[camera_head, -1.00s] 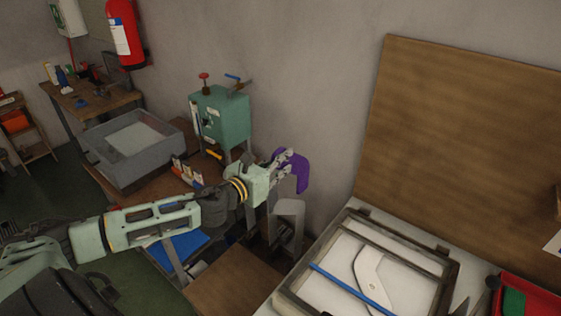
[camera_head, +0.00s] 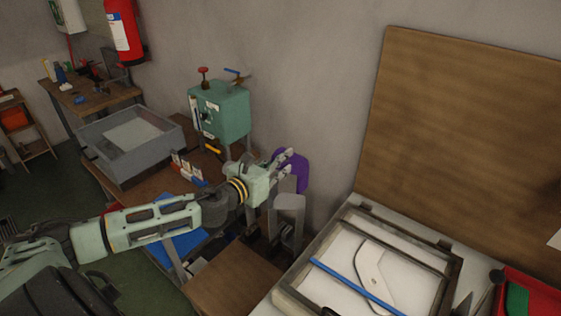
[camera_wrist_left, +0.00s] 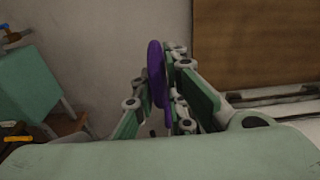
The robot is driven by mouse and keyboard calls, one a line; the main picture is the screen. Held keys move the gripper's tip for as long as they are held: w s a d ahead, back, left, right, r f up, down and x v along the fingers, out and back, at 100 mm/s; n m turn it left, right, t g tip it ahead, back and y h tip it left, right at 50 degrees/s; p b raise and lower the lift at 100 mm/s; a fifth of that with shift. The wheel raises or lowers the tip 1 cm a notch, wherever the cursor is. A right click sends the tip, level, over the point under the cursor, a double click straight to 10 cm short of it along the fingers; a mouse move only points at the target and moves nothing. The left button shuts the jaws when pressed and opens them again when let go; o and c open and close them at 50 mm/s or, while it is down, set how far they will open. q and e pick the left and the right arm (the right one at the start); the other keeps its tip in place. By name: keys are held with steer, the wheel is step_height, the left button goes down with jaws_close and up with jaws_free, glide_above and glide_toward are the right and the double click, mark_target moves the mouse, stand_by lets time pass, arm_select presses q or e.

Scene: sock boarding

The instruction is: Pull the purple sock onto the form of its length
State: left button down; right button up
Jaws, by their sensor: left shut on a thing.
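The purple sock (camera_head: 297,171) is in my left gripper (camera_head: 284,168), near the wall in the middle of the head view. In the left wrist view the sock (camera_wrist_left: 156,70) stands upright between the fingers of the left gripper (camera_wrist_left: 167,105). The fingers hide part of it. A pale grey upright form (camera_head: 289,203) stands just below and in front of the gripper. The sock is above this form's rounded top, and I cannot tell whether they touch. A flat white form (camera_head: 370,268) lies in a framed tray (camera_head: 443,284) at the right. My right gripper is not in view.
A blue bar (camera_head: 350,284) crosses the tray. A red bin (camera_head: 541,299) is at the lower right. A brown board (camera_head: 465,130) leans behind the tray.

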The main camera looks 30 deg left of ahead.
mark_target(278, 205)
arm_select(q)
steer(key=shift+f+b, duration=6.7)
steer(key=shift+f, duration=1.4)
steer(key=c, duration=1.7)
jaws_free()
steer(key=shift+r, duration=0.1)
steer(key=shift+s, duration=0.5)
steer(key=shift+s+a+r, duration=0.15)
steer(key=shift+s+r, duration=0.05)
steer(key=shift+s, duration=1.65)
steer(key=shift+s+a+r, duration=0.15)
steer(key=shift+s+r, duration=0.05)
steer(key=shift+s, duration=1.6)
steer(key=shift+s+a+r, duration=0.15)
steer(key=shift+s+r, duration=0.05)
steer(key=shift+s, duration=1.65)
